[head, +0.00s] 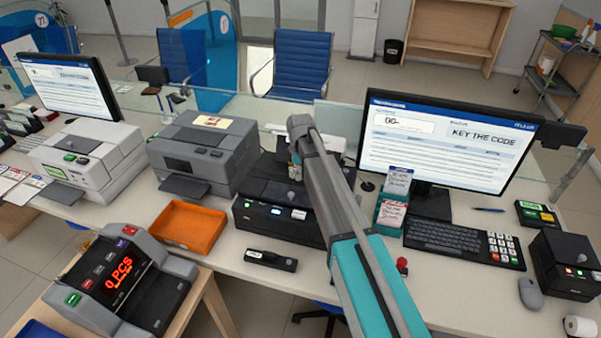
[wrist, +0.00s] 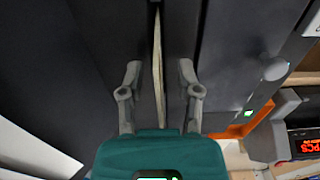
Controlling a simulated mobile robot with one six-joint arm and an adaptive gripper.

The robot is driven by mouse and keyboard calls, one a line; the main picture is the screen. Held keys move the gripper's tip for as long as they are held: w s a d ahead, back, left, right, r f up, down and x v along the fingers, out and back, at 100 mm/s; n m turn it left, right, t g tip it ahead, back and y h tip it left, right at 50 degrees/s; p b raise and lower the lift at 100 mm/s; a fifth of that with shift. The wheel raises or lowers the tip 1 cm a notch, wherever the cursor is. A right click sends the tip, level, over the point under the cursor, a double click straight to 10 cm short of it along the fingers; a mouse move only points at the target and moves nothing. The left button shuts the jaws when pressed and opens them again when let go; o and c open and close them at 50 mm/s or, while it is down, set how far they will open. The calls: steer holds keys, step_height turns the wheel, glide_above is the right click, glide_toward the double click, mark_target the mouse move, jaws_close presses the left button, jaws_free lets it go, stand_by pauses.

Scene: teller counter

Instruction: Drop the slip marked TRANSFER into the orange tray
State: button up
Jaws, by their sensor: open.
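The orange tray (head: 190,226) lies on the counter left of the middle in the head view and looks empty. Its edge also shows at the lower right of the wrist view (wrist: 238,129). My gripper (wrist: 160,78) is open, its two fingers apart. A thin pale strip (wrist: 157,50) stands between and beyond the fingers, seen nearly edge-on; it may be a slip, but no marking is readable. In the head view my gripper (head: 296,168) is over the black machine right of the tray, mostly hidden by my arm. I cannot read TRANSFER on any paper.
The black machine (head: 278,212) stands beside the tray, with a grey printer (head: 203,150) behind the tray. A teal holder (head: 391,211) with printed cards stands before the right monitor (head: 445,145). A small black device (head: 270,260) lies at the front edge. A counting machine (head: 120,280) stands front left.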

steer(key=shift+f, duration=0.15)
jaws_close()
stand_by(0.4)
stand_by(0.4)
steer(key=shift+r+p, duration=5.7)
steer(key=shift+r, duration=0.05)
